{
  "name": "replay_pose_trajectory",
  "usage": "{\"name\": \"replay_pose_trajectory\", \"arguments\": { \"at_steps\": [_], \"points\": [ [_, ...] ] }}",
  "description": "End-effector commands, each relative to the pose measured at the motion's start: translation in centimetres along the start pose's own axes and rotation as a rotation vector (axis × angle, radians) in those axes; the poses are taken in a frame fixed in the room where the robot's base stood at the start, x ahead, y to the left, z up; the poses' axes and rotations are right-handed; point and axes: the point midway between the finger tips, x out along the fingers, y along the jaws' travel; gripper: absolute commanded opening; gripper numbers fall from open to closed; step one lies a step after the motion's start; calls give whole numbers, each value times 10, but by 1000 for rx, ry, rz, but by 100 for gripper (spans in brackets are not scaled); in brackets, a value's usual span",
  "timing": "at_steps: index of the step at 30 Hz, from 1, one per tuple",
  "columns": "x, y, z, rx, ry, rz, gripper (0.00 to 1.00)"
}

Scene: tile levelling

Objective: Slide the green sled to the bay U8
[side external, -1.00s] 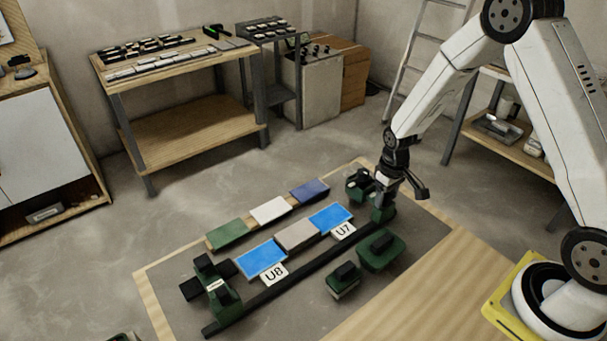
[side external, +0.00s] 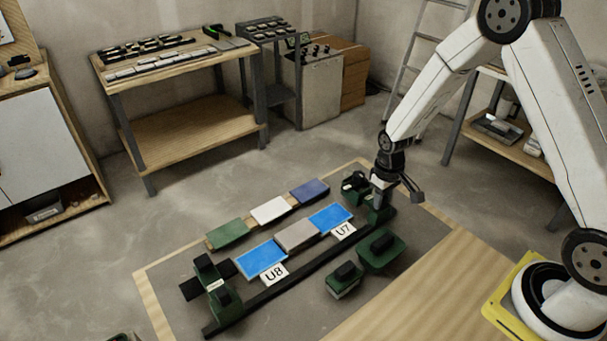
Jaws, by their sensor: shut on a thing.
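A green sled (side external: 355,190) with black parts sits at the right end of the dark rail (side external: 290,277), just past the U7 label (side external: 343,232). The U8 label (side external: 274,275) is toward the left end of the rail, in front of a bright blue tile (side external: 261,258). A second blue tile (side external: 330,217) lies behind U7, with a grey-beige tile (side external: 297,236) between them.
Another green and black device (side external: 219,292) stands across the rail's left end. Two green blocks with black tops (side external: 381,251) (side external: 344,280) sit in front of the rail. A row of green, white and dark blue tiles (side external: 269,210) lies behind.

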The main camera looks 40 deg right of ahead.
Motion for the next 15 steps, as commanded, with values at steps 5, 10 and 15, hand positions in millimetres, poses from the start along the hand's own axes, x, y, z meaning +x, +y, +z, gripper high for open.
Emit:
{"name": "replay_pose_trajectory", "arguments": {
  "at_steps": [5,10,15],
  "points": [
    [0,-12,0,-2,0,0,0],
    [-1,-23,0,-2,0,0,0],
    [-1,-34,0,-2,0,0,0]
  ]
}}
